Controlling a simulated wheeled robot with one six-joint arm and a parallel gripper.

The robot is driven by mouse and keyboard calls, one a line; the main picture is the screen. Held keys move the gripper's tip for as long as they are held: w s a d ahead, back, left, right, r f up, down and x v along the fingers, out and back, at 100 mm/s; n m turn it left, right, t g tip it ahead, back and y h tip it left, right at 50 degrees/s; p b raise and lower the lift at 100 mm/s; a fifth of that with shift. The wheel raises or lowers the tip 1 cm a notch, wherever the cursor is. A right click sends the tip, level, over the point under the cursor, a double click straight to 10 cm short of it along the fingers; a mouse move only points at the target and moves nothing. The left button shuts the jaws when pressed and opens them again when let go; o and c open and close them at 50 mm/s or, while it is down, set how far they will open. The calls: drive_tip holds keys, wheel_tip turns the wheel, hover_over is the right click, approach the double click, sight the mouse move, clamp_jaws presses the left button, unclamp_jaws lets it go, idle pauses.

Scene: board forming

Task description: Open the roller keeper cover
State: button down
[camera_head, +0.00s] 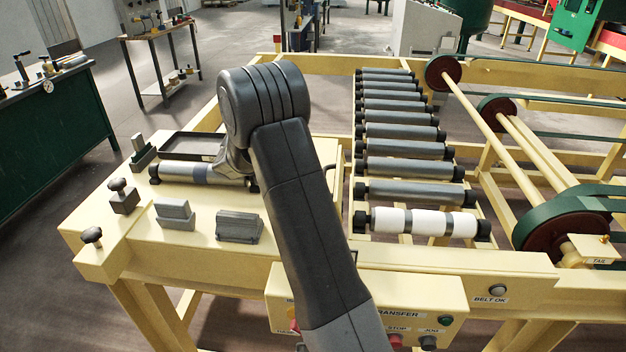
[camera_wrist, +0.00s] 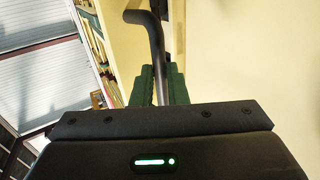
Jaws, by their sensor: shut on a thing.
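In the wrist view my gripper (camera_wrist: 160,84) is shut on a dark bent bar (camera_wrist: 155,32), which passes between the two green fingers. The bar looks like a handle in front of a cream surface. I cannot tell whether it belongs to the roller keeper cover, and no cover shows clearly in either view. In the head view my dark arm reaches over the cream bench (camera_head: 200,255) and hides my fingers and what they hold. A grey roller (camera_head: 190,173) lies on the bench just left of my wrist.
A dark tray (camera_head: 190,145), two grey stepped blocks (camera_head: 175,213) (camera_head: 240,226) and black knobs (camera_head: 122,196) (camera_head: 92,235) are on the bench. A row of conveyor rollers (camera_head: 400,148) lies right of my arm, the nearest with white bands.

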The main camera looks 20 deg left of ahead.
drive_tip(key=c, duration=1.4)
unclamp_jaws()
drive_tip(key=shift+d+f, duration=0.15)
drive_tip(key=shift+f, duration=0.05)
drive_tip(key=shift+c, duration=0.2)
drive_tip(key=shift+r, duration=0.1)
drive_tip(key=v, duration=1.4)
drive_tip(key=shift+w, duration=0.15)
drive_tip(key=shift+d, duration=0.1)
drive_tip(key=x, duration=1.3)
drive_tip(key=shift+d, duration=0.25)
